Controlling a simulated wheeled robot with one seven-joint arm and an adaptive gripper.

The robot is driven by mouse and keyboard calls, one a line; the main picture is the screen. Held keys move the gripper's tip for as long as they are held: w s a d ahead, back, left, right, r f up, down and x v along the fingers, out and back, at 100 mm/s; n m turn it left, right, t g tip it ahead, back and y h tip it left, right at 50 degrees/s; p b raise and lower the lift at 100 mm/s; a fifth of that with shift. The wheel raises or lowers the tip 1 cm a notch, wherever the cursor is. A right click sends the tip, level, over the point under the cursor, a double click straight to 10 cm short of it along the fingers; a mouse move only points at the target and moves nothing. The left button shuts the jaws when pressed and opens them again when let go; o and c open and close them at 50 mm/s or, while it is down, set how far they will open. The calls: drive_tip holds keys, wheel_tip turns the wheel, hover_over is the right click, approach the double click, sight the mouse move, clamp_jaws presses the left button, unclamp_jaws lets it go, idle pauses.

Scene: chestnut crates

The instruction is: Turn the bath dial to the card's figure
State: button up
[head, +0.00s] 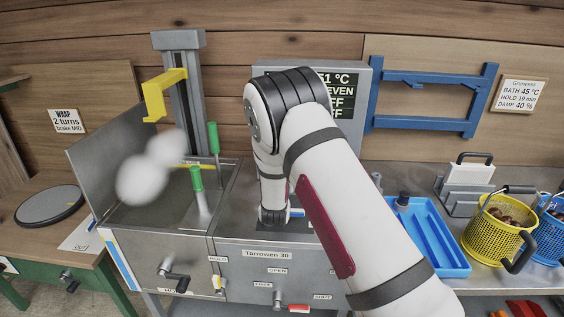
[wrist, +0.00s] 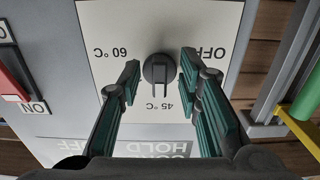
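The bath dial (wrist: 158,69) is a round dark knob on a white plate (wrist: 210,18), seen upside down in the wrist view. Its marks read 60 °C at left, 45 °C below and OFF at right. The knob's narrow pointer part faces down, close to the 45 °C mark. My gripper (wrist: 158,82) is open, with its green-padded fingers on either side of the dial and visible gaps between. In the head view my arm hides the dial and gripper. The card (head: 518,95) at the right reads BATH 45 °C, HOLD 10 min, DAMP 40 %.
A display (head: 342,80) behind my arm shows 51 °C, partly hidden. White steam puffs (head: 143,180) hang over the steel tank (head: 105,165) at left. A blue tray (head: 455,262) and yellow basket (head: 490,240) stand at right. A red switch (wrist: 12,83) is left of the dial.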

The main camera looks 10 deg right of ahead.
wheel_tip(320, 180, up, 10)
idle(0.6)
drive_tip(key=shift+r, duration=0.1)
drive_tip(key=s+a+r+n+g+y+p, duration=0.1)
drive_tip(key=s+r+g+y, duration=0.3)
drive_tip(key=s, duration=0.5)
drive_tip(key=s+a+r+n+g+y, duration=0.1)
drive_tip(key=s+r+g+y, duration=0.1)
drive_tip(key=s+r, duration=0.65)
drive_tip(key=s+d+f+g, duration=0.1)
drive_tip(key=s+f+g, duration=0.1)
drive_tip(key=s, duration=1.5)
drive_tip(key=s+d+f+n+g, duration=0.1)
drive_tip(key=s+g, duration=0.4)
drive_tip(key=s, duration=1.3)
drive_tip(key=shift+s+d+f+n+p, duration=0.25)
drive_tip(key=shift+f+n+p, duration=0.05)
drive_tip(key=shift+f+p, duration=0.15)
